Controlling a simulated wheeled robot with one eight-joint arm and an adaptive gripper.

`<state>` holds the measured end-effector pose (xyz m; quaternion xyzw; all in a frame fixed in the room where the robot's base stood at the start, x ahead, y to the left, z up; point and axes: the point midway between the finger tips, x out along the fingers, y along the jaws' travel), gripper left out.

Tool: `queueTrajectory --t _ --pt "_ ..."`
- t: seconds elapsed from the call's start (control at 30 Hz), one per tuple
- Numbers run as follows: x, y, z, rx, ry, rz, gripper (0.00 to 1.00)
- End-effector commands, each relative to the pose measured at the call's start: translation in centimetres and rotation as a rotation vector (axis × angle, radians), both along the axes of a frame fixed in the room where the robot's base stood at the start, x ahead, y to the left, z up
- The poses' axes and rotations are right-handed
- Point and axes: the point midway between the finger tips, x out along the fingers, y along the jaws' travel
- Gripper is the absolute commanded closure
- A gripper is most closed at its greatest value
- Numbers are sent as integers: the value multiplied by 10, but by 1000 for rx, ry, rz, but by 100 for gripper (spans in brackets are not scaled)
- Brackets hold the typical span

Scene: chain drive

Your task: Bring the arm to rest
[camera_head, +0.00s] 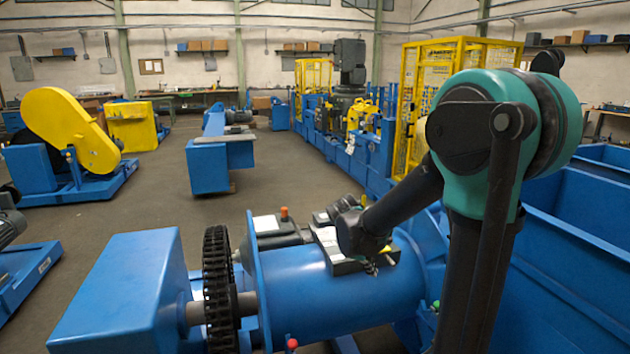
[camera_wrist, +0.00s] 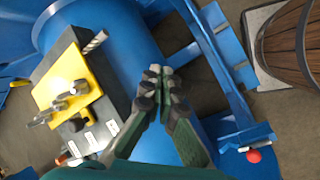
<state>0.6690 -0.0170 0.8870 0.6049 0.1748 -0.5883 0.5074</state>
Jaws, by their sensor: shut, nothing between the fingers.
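My gripper (camera_wrist: 162,74) is shut and empty in the wrist view, its fingertips together above the blue drum (camera_wrist: 125,35). In the head view my dark and teal arm reaches down from the right to the same drum (camera_head: 310,295), and my fingers are hard to make out there. A dark tray (camera_wrist: 107,91) with a yellow plate (camera_wrist: 60,83) lies on the drum, left of my fingers in the wrist view. Metal fittings sit on the plate. A spiral bit (camera_wrist: 96,41) sticks out at the tray's upper edge.
A dark chain wheel (camera_head: 217,290) stands between a blue housing (camera_head: 125,290) and the drum. Blue bins (camera_head: 585,220) stand at right, a yellow cage (camera_head: 430,85) behind. A wooden reel (camera_wrist: 292,45) is right in the wrist view.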

Motion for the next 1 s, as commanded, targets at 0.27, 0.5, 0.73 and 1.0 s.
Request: queueTrajectory --t 0.27,0.5,0.73,1.0 --pt "-97 -28 -25 338 -164 -437 100" --pt "-159 -27 -48 584 -268 -779 100" --pt "-179 -24 -58 680 -303 -914 100" --pt "-179 -23 -58 684 -305 -919 100"
